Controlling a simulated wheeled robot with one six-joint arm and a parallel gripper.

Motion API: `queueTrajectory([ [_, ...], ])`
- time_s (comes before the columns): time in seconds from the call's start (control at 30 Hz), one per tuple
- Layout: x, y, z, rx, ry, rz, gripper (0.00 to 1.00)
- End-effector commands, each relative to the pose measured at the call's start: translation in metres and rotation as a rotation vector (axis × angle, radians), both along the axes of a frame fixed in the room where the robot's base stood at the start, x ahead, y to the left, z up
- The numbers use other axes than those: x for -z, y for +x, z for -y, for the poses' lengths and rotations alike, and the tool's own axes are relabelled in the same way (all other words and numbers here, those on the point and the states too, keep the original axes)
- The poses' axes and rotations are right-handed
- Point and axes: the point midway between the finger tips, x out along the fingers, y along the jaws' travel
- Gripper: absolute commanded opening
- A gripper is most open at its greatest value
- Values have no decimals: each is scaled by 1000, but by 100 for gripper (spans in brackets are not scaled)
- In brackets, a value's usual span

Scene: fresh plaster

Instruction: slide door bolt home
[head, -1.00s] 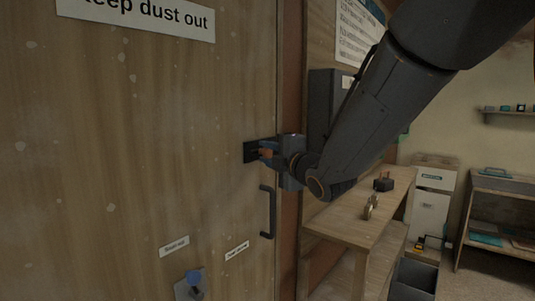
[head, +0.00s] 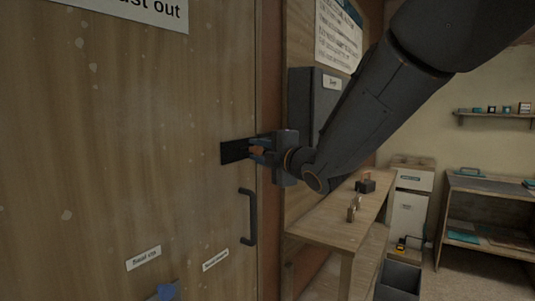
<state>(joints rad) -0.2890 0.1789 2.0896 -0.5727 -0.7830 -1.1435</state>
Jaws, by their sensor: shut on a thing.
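The wooden door (head: 110,170) fills the left of the head view. The door bolt's black plate (head: 234,152) is mounted on it near its right edge, above the handle. My gripper (head: 259,152) is at the right end of this plate, with its fingers shut on the small brownish bolt knob (head: 256,153). The fingers and wrist cover the knob's sides and the right end of the bolt. Whether the bolt's tip is inside a keeper on the frame is hidden.
A black pull handle (head: 251,217) is below the bolt. A dark wall box (head: 305,105), a wooden bench (head: 345,222) and a dark bin (head: 398,280) stand to the right. Floor shows beyond the bench.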

Motion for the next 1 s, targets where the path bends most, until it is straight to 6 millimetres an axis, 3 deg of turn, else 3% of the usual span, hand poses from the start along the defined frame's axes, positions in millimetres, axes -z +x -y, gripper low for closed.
queueTrajectory([
  [0.17,-1,3,3,8,3,0,0],
  [0.2,-1,3,3,8,3,0,29],
  [0.3,-1,3,3,8,2,1,44],
  [0.67,-1,-1,6,7,2,1,44],
  [1.0,-1,-37,36,9,1,2,44],
])
